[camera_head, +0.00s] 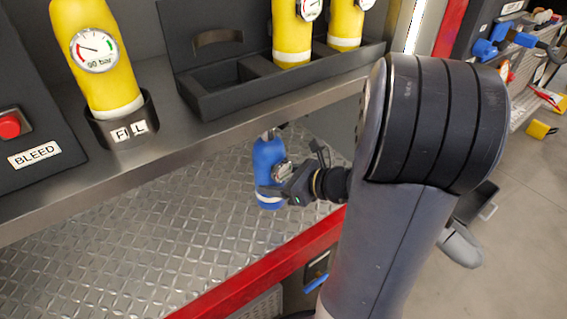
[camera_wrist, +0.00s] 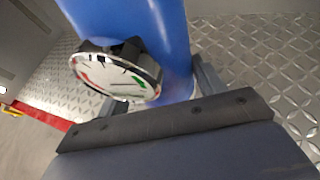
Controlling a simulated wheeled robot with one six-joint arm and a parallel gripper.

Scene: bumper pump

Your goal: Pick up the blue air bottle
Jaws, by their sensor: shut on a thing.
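The blue air bottle (camera_head: 266,160) stands about upright over the lower diamond-plate deck, below the steel shelf. It has a white band near its bottom and a round gauge on the side facing my gripper. My gripper (camera_head: 276,190) reaches in from the right and is shut on the bottle's lower part. In the wrist view the blue bottle (camera_wrist: 150,25) fills the top middle, with its white gauge (camera_wrist: 115,76) in front of the jaws. My gripper (camera_wrist: 160,95) has a finger on each side of the bottle. I cannot tell whether the bottle's base touches the deck.
A yellow bottle (camera_head: 95,60) stands in the FILL holder (camera_head: 122,122) on the shelf. More yellow bottles (camera_head: 291,35) stand in a dark rack (camera_head: 225,98). The shelf edge (camera_head: 170,138) overhangs the deck (camera_head: 140,225). A red rail (camera_head: 260,270) borders the deck's front.

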